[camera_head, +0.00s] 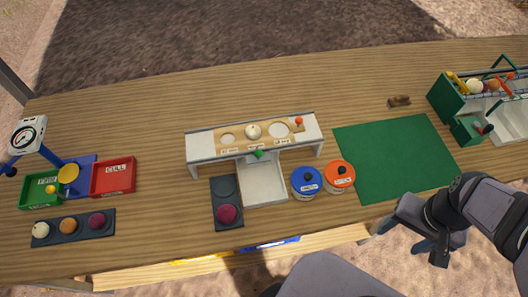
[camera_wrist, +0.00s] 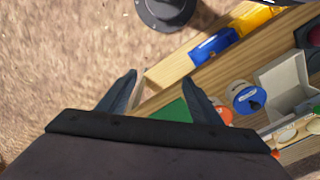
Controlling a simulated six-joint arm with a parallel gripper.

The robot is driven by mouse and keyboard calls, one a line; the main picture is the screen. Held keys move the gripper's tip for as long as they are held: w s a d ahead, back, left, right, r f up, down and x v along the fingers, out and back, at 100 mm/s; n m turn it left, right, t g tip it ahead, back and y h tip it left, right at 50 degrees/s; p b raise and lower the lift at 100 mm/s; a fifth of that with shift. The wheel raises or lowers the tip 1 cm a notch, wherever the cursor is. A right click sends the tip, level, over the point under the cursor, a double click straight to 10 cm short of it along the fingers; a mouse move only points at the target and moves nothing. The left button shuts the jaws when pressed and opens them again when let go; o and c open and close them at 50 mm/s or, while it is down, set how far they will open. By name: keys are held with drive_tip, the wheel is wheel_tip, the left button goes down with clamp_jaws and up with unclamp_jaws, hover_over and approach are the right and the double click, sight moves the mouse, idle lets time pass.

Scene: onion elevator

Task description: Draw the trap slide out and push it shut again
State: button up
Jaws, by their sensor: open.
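No label I can read names the trap slide. A green elevator machine (camera_head: 448,98) stands at the far right of the head view, with a green box part (camera_head: 465,130) on its front carrying a dark and red knob (camera_head: 487,129). Its trough holds several onions and a yellow item. My gripper (camera_head: 412,246) is open and empty, off the table's front edge, below and left of this machine. In the wrist view its two fingers (camera_wrist: 159,76) are spread with nothing between them. The machine is not seen in the wrist view.
A green mat (camera_head: 390,160) lies clear left of the machine, with a small brown object (camera_head: 399,101) behind it. Blue-lidded (camera_head: 306,181) and orange-lidded (camera_head: 339,174) jars stand beside a white sizing stand (camera_head: 202,153). A scale (camera_head: 27,135) and trays are far left.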

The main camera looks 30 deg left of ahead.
drive_tip(key=shift+w, duration=0.1)
drive_tip(key=c, duration=0.5)
drive_tip(key=w+a+r+n, duration=0.2)
drive_tip(key=w+a+n, duration=0.2)
drive_tip(key=w+a, duration=0.45)
drive_tip(key=n+t+h, duration=0.1)
drive_tip(key=n+t, duration=0.1)
drive_tip(key=n, duration=0.5)
hover_over(258, 152)
drive_tip(key=s+a, duration=0.1)
drive_tip(key=shift+w+d+f+p, duration=0.15)
drive_tip(key=shift+f+p, duration=0.4)
drive_tip(key=shift+f, duration=0.5)
drive_tip(key=shift+w+d+f+p, duration=0.1)
drive_tip(key=shift+f+p, duration=0.4)
drive_tip(key=shift+f, duration=0.6)
drive_tip(key=shift+w+d+f+p, duration=0.15)
drive_tip(key=shift+f+p, duration=0.4)
drive_tip(key=shift+f, duration=0.5)
